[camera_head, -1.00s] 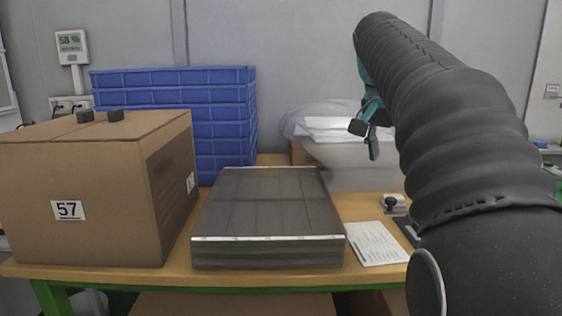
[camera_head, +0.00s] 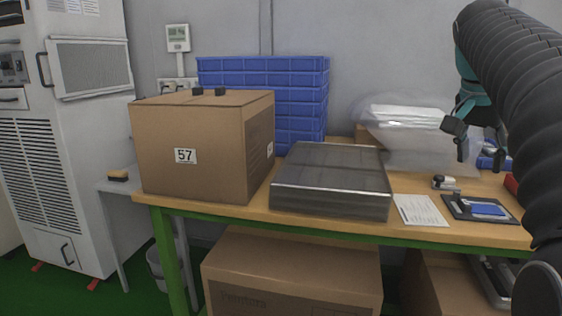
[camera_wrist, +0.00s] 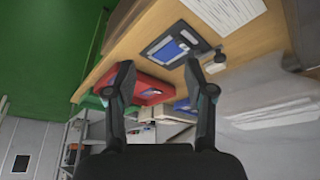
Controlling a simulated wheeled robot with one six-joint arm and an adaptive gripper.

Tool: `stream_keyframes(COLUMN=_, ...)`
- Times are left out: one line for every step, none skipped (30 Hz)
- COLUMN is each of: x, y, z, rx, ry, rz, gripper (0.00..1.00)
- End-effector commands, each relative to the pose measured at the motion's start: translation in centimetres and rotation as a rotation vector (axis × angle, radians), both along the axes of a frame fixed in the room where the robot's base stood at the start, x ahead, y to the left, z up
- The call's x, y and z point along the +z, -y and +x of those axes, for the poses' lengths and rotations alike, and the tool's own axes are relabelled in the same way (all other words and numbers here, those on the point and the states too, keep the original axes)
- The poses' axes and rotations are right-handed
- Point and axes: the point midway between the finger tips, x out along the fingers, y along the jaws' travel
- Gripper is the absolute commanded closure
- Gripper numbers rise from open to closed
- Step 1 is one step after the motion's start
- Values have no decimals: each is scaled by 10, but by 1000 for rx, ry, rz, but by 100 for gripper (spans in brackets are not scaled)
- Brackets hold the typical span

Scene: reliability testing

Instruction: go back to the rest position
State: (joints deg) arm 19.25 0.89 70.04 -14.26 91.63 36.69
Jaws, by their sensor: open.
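My gripper (camera_head: 478,142) hangs at the right of the head view, above the back right of the wooden table (camera_head: 420,232). In the wrist view my gripper (camera_wrist: 158,88) shows its two dark fingers spread apart with nothing between the tips. It is open and empty. My arm in its ribbed dark cover fills the right edge of the head view and hides part of the table there.
On the table stand a cardboard box (camera_head: 205,140) marked 57, blue crates (camera_head: 300,100), a grey metal case (camera_head: 330,180), a paper sheet (camera_head: 420,211) and a dark tray (camera_head: 455,207). A red bin (camera_wrist: 150,88) shows in the wrist view. Green floor lies at the left.

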Motion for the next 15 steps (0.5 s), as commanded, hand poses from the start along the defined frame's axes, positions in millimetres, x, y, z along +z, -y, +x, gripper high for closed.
stream_keyframes(x=1, y=1, z=2, rx=26, ry=3, rz=-10, gripper=46)
stream_keyframes(x=2, y=2, z=4, rx=42, ry=6, rz=-17, gripper=46)
stream_keyframes(x=3, y=4, z=8, rx=66, ry=15, rz=-25, gripper=46)
stream_keyframes(x=2, y=4, z=10, rx=84, ry=19, rz=-30, gripper=46)
stream_keyframes(x=-1, y=5, z=13, rx=105, ry=20, rz=-34, gripper=46)
stream_keyframes(x=-8, y=5, z=16, rx=132, ry=14, rz=-36, gripper=46)
stream_keyframes(x=-13, y=5, z=19, rx=150, ry=12, rz=-38, gripper=46)
stream_keyframes(x=-18, y=5, z=21, rx=169, ry=7, rz=-38, gripper=46)
stream_keyframes(x=-25, y=5, z=24, rx=190, ry=2, rz=-39, gripper=46)
stream_keyframes(x=-30, y=4, z=25, rx=207, ry=-3, rz=-38, gripper=46)
stream_keyframes(x=-35, y=4, z=26, rx=224, ry=-6, rz=-38, gripper=46)
stream_keyframes(x=-42, y=2, z=27, rx=246, ry=-11, rz=-37, gripper=46)
stream_keyframes(x=-47, y=1, z=27, rx=262, ry=-12, rz=-37, gripper=46)
stream_keyframes(x=-52, y=-1, z=27, rx=279, ry=-16, rz=-37, gripper=46)
stream_keyframes(x=-58, y=-4, z=27, rx=301, ry=-19, rz=-37, gripper=46)
